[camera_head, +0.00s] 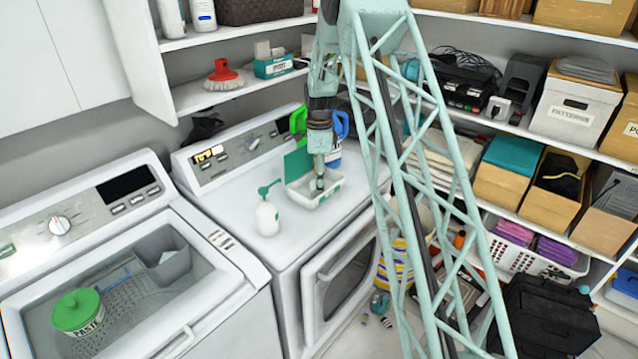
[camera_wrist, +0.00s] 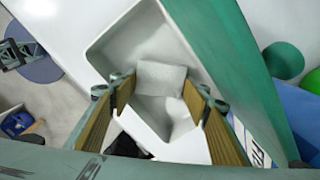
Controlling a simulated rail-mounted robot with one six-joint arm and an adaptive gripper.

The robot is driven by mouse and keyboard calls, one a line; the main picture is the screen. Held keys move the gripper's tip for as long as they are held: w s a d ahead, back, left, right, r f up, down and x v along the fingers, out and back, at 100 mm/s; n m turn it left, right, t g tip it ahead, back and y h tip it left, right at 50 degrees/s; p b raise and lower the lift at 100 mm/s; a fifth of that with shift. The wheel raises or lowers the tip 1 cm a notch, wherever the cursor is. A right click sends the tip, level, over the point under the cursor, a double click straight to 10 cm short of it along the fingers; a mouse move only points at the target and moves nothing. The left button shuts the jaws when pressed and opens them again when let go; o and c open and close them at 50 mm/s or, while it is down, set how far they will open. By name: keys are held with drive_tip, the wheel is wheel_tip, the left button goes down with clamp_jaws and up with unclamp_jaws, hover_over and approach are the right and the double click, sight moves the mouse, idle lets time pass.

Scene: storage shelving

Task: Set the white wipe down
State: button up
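The white wipe (camera_wrist: 162,78) sits between my gripper's fingertips (camera_wrist: 160,92) in the wrist view, with a fingertip close against each side. The fingers are apart by about its width and appear shut on it. Its lower part is hard to tell from other white surfaces. In the head view my gripper (camera_head: 320,184) points down into an open white tub (camera_head: 334,193) on the right-hand machine. The tub also shows around the fingers in the wrist view (camera_wrist: 108,52). Its green lid (camera_head: 297,163) stands open. The wipe cannot be made out in the head view.
A white pump bottle (camera_head: 267,217) with a green top stands left of the tub. Green and blue bottles (camera_head: 339,128) stand behind it. The left machine (camera_head: 225,262) is open, with a green-lidded paste tub (camera_head: 78,312). The right machine's front top (camera_head: 285,247) has free room.

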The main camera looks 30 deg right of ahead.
drive_tip(key=shift+o, duration=0.5)
drive_tip(key=shift+r, duration=0.2)
wheel_tip(320, 180, up, 12)
idle(0.5)
drive_tip(key=shift+r, duration=0.1)
idle(0.6)
